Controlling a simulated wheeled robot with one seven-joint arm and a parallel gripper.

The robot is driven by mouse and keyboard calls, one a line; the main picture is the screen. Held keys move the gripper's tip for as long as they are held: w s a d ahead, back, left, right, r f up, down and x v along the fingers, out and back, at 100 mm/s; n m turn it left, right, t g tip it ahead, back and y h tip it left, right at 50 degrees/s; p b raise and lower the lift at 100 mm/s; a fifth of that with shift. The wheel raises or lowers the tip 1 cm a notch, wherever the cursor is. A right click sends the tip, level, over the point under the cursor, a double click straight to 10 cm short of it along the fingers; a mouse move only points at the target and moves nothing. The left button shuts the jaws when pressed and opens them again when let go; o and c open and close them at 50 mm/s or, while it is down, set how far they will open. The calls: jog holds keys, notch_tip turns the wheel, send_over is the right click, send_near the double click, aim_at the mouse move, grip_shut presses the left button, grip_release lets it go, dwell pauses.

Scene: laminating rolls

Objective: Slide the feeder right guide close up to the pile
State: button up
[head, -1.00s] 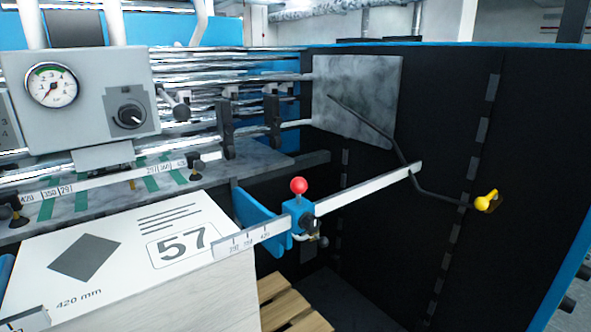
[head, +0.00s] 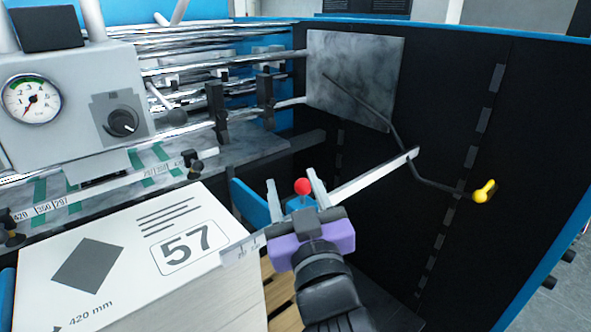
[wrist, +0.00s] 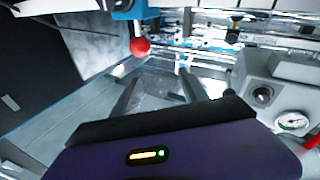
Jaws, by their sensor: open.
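The feeder right guide is a blue side plate (head: 247,204) with a red ball knob (head: 303,186), on a pale scale bar (head: 372,178). The pile (head: 120,240), its white top sheet marked 57, lies left of the plate, with a gap visible between them. My gripper (head: 295,188) is open and empty. In the head view its fingers appear either side of the knob. In the wrist view the knob (wrist: 140,47) shows beyond and left of the fingertips (wrist: 160,76), not between them.
A grey control box with a gauge (head: 32,98) and dial stands at left. A dark rod with a yellow handle (head: 484,191) hangs on the black panel at right. Rollers and bars (head: 220,70) lie behind. Wooden pallet slats show below the bar.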

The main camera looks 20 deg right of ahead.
aim_at(304, 193)
jog(key=d+f, duration=0.1)
jog(key=f+m+g+h, duration=0.1)
jog(key=d+f+g+h, duration=0.1)
jog(key=shift+w+d+f, duration=0.3)
jog(key=shift+f, duration=0.1)
jog(key=p+x, duration=0.2)
jog(key=x, duration=0.5)
jog(key=shift+w+f, duration=0.1)
jog(key=shift+w, duration=0.15)
grip_shut()
dwell(0.9)
